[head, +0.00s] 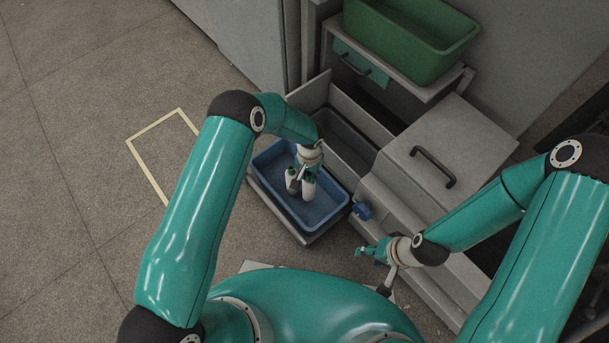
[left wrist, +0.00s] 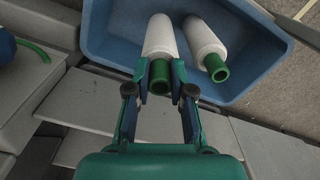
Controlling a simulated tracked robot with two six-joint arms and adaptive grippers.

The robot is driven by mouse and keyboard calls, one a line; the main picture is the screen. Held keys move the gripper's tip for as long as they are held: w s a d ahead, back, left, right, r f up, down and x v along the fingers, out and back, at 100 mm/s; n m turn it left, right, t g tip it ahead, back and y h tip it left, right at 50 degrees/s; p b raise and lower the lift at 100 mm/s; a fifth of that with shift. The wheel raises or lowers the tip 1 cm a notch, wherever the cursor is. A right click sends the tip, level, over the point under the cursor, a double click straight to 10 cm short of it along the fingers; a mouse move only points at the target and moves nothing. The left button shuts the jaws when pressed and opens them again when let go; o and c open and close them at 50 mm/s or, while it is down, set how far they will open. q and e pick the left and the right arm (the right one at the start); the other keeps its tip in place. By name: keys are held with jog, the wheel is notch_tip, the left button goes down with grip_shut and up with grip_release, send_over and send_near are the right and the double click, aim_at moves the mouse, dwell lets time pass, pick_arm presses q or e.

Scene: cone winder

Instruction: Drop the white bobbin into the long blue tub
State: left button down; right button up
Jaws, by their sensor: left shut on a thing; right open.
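The long blue tub (head: 264,200) sits in a pulled-out drawer; its wall also shows in the left wrist view (left wrist: 100,35). My left gripper (head: 303,180) is over the tub, shut on a white bobbin (head: 309,190) with a green core, near its green end. The same bobbin is at the middle of the left wrist view (left wrist: 160,38), above or in the tub; I cannot tell whether it touches the floor. A second white bobbin (left wrist: 203,40) lies in the tub beside it. My right gripper (head: 372,264) is open and empty, outside the tub.
A blue bobbin (head: 363,211) with a green core (left wrist: 35,50) lies on the grey ledge right of the tub. A green bin (head: 410,45) stands on the cabinet behind. A handled grey box (head: 450,150) is at right. A yellow floor outline (head: 145,170) is at left.

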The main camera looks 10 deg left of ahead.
pick_arm(q)
jog(key=shift+f, duration=0.45)
jog(key=shift+f+b, duration=0.6)
jog(key=shift+b, duration=0.2)
jog(key=c, duration=1)
grip_release()
jog(key=shift+r, duration=0.1)
